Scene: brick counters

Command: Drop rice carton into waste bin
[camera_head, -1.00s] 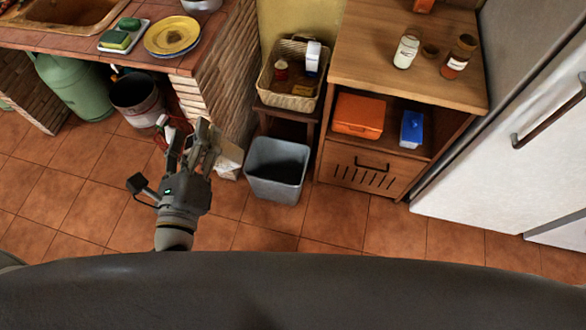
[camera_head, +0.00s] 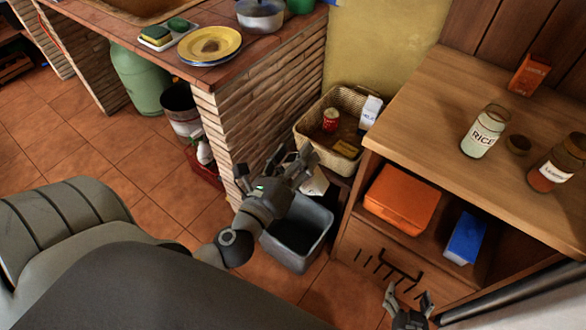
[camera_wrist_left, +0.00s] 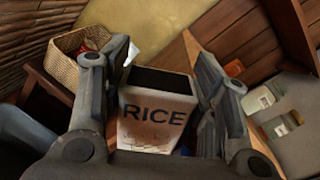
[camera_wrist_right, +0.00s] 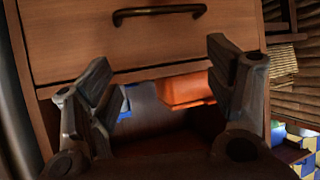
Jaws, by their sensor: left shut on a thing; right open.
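The rice carton (camera_wrist_left: 155,115) is a whitish box with RICE printed on it, held between the fingers of my left gripper (camera_wrist_left: 160,85) in the left wrist view. In the head view my left gripper (camera_head: 285,172) is over the back left side of the grey waste bin (camera_head: 320,228), and a bit of the carton (camera_head: 316,184) shows beside the fingers. The bin stands on the floor, its open top partly covered by the gripper; its inside looks dark. My right gripper (camera_head: 408,298) is open and empty in front of the cabinet; it also shows in the right wrist view (camera_wrist_right: 160,85).
A wooden cabinet (camera_head: 425,95) stands right of the bin, with an orange box (camera_head: 401,198) and a blue box (camera_head: 465,238) on its shelf. A wicker basket (camera_head: 345,150) sits behind the bin. A brick counter (camera_head: 260,95) is at the left.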

